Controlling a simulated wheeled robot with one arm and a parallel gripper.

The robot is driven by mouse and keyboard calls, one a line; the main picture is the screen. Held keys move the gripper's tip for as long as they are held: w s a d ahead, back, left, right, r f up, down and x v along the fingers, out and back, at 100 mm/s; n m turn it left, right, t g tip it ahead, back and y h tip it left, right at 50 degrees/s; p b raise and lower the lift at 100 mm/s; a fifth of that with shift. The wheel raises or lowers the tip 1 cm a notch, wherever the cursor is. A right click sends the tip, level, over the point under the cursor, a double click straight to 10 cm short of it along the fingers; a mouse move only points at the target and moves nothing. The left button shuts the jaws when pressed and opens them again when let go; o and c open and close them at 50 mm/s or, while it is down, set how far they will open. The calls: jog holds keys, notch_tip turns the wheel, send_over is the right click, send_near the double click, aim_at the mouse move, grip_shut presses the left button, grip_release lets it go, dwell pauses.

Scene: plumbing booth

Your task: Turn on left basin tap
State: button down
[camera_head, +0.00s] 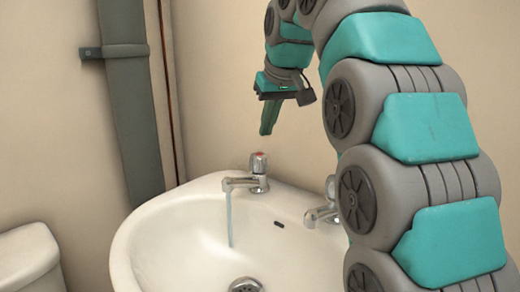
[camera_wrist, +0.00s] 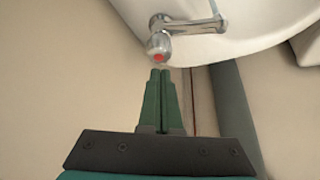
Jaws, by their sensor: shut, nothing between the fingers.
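The left basin tap (camera_head: 258,176) is chrome with a red-marked top and stands on the back rim of the white basin (camera_head: 140,235). A thin stream of water (camera_head: 229,218) falls from its spout into the bowl. In the wrist view the same tap (camera_wrist: 160,42) shows its red cap close beyond my fingertips. My gripper (camera_head: 266,132) is shut and empty, pointing down above the tap and apart from it. Its green fingers (camera_wrist: 160,72) lie together in the wrist view. The right tap (camera_head: 325,208) is partly hidden behind my arm.
A grey vertical pipe (camera_head: 130,110) with a wall bracket runs up the wall at left. A white cistern-like fixture (camera_head: 28,258) is at lower left. The basin's drain (camera_head: 245,285) shows at the bottom. The air around the left tap is clear.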

aim_at(263, 168)
notch_tip(263, 168, down, 7)
jog(key=a+b, duration=0.1)
jog(key=b, duration=0.1)
jog(key=shift+s+a, duration=0.15)
jog(key=shift+a, duration=0.05)
dwell(0.6)
jog(key=shift+w, duration=0.25)
dwell(0.7)
jog(key=shift+d, duration=0.45)
jog(key=shift+w+d, duration=0.15)
jog(key=shift+d, duration=0.15)
jog(key=shift+w+d, duration=0.15)
jog(key=shift+d, duration=0.15)
jog(key=shift+w+d+p, duration=0.2)
jog(key=shift+d+p, duration=0.05)
jog(key=shift+p, duration=0.05)
dwell(0.5)
